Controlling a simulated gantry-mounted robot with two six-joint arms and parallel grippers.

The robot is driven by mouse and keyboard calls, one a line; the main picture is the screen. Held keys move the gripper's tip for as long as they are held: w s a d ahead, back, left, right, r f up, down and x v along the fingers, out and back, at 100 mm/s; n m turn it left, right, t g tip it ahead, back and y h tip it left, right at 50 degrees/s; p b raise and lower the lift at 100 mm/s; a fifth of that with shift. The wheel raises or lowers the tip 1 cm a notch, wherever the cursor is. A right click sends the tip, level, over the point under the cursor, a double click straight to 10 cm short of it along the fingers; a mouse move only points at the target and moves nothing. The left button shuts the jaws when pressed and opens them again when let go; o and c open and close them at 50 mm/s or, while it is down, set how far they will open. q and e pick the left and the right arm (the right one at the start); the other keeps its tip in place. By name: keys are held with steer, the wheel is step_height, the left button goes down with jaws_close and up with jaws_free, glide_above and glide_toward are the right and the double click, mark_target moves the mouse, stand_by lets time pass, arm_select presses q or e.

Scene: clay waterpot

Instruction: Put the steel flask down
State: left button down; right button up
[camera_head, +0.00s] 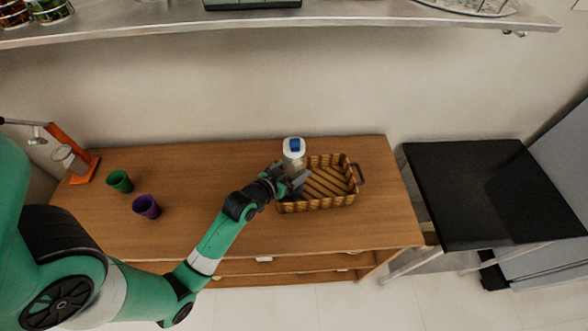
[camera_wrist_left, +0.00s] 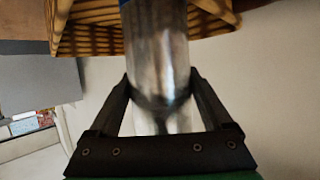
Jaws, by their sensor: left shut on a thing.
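My left gripper (camera_head: 290,183) is shut on the flask, which stands upright or nearly so at the left end of the wicker basket (camera_head: 345,197). In the left wrist view the flask (camera_wrist_left: 157,50) runs between the two fingers of the left gripper (camera_wrist_left: 160,95), with the basket (camera_wrist_left: 95,40) behind it. The flask's lower end is hidden by the gripper in the head view, so I cannot tell whether it touches anything. My right gripper is not in view.
The basket stands on a wooden table (camera_head: 190,195). A green cup (camera_head: 120,181) and a purple cup (camera_head: 146,206) stand at the left, near an orange stand (camera_head: 84,165). A black-topped table (camera_head: 480,190) is at the right. The table's middle, left of the gripper, is clear.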

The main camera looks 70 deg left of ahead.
arm_select(q)
steer(key=shift+f, duration=0.1)
jaws_free()
steer(key=shift+r, duration=0.25)
steer(key=p+v, duration=0.2)
steer(key=v, duration=1)
